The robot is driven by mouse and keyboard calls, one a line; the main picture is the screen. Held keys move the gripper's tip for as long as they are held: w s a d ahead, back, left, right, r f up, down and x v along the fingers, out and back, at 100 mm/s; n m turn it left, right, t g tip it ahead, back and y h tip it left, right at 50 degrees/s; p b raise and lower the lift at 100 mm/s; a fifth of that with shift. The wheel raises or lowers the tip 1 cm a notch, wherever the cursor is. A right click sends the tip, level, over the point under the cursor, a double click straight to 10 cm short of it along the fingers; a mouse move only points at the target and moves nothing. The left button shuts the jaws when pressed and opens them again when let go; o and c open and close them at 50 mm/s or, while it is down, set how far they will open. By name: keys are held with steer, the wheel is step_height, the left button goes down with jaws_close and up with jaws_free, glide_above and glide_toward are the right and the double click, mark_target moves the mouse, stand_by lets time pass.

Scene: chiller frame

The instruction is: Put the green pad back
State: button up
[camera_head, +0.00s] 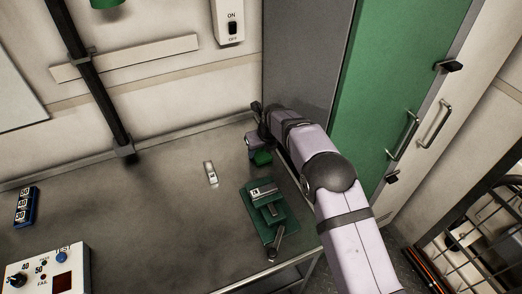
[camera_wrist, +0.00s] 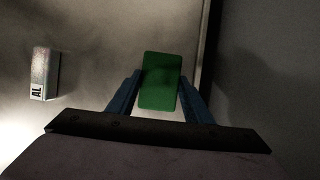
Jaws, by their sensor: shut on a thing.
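The green pad (camera_wrist: 161,80) is between the blue fingers of my gripper (camera_wrist: 160,92) in the wrist view, with a finger against each long side. In the head view the pad (camera_head: 263,158) shows just under my gripper (camera_head: 259,150), near the back right edge of the grey table. My gripper is shut on the pad. Whether the pad touches the table cannot be told. My arm and wrist hide part of that corner.
A small silver block marked AL (camera_wrist: 42,74) lies left of my gripper; it also shows in the head view (camera_head: 211,173). A green fixture (camera_head: 270,215) with a labelled block stands nearer the front. The table middle is clear.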

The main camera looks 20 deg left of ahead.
steer(key=o, duration=1)
steer(key=shift+s+d+f, duration=0.1)
steer(key=shift+s+f, duration=0.05)
steer(key=shift+f, duration=0.3)
steer(key=shift+s+f, duration=0.1)
steer(key=shift+s, duration=0.1)
steer(key=shift+r+p, duration=0.45)
steer(key=shift+r, duration=0.1)
steer(key=shift+r+b, duration=0.1)
steer(key=shift+b, duration=0.2)
steer(key=b+v, duration=0.1)
steer(key=v, duration=0.3)
steer(key=b+v, duration=0.1)
steer(key=v, duration=0.3)
steer(key=b+v, duration=0.1)
steer(key=v, duration=0.2)
steer(key=shift+w+r, duration=0.25)
steer(key=shift+r, duration=0.25)
steer(key=shift+d, duration=0.1)
